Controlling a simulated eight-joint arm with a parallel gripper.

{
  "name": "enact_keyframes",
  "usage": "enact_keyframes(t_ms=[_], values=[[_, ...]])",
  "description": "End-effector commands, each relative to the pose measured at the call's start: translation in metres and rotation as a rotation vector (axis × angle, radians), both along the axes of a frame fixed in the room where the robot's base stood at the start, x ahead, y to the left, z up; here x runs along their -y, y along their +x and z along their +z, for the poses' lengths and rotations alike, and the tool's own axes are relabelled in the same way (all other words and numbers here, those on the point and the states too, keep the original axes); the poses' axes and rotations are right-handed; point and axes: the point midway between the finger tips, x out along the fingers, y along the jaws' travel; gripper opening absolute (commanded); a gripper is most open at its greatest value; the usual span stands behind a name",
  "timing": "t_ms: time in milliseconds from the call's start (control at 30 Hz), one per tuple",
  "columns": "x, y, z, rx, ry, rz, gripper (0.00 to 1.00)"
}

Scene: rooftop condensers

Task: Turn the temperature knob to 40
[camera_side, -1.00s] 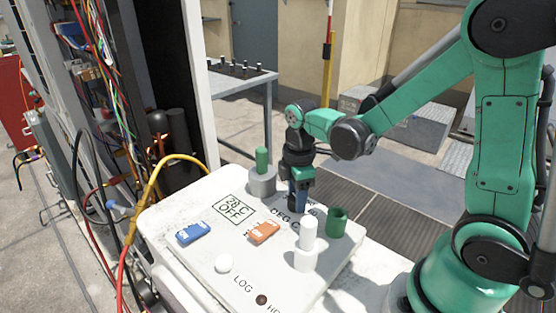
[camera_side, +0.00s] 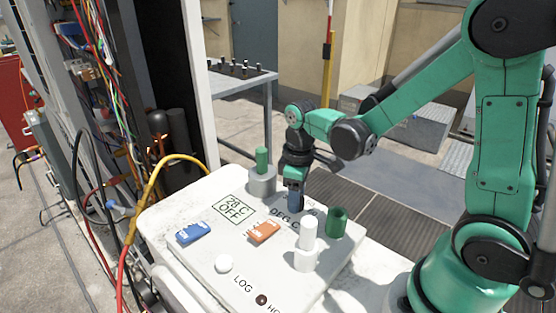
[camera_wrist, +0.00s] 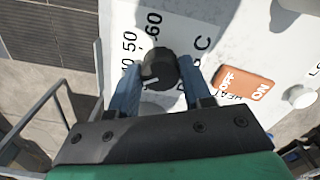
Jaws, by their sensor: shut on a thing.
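The temperature knob (camera_wrist: 160,66) is black and round with a white pointer mark, seen in the wrist view between my blue fingers. The mark points down-left in that view. Printed 50 and 60 show beyond the knob; a number at the left finger is partly covered. My gripper (camera_wrist: 160,80) is shut on the knob, one finger on each side. The panel display (camera_side: 234,208) reads 28 C OFF.
An orange switch (camera_side: 263,231) and a blue switch (camera_side: 193,232) lie left of my gripper. A green peg in a grey holder (camera_side: 263,182), a white peg in a white holder (camera_side: 307,260) and a green cup (camera_side: 337,222) stand close around it. Cables (camera_side: 128,225) hang left.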

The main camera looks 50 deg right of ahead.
Motion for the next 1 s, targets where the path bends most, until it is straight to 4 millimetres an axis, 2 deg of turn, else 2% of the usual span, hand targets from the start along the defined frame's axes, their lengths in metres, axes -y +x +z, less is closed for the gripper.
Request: enact_keyframes(t_ms=[400,933,967,1000], values=[[-0.0003,0.0002,0.0002,0.001,0.0,-0.187,0.0],[-0.0003,0.0003,0.0002,0.001,0.0,-0.212,0.0],[-0.0003,0.0003,0.0002,0.001,0.0,-0.212,0.49],[-0.0003,0.0003,0.0002,0.001,0.0,-0.212,0.61]])
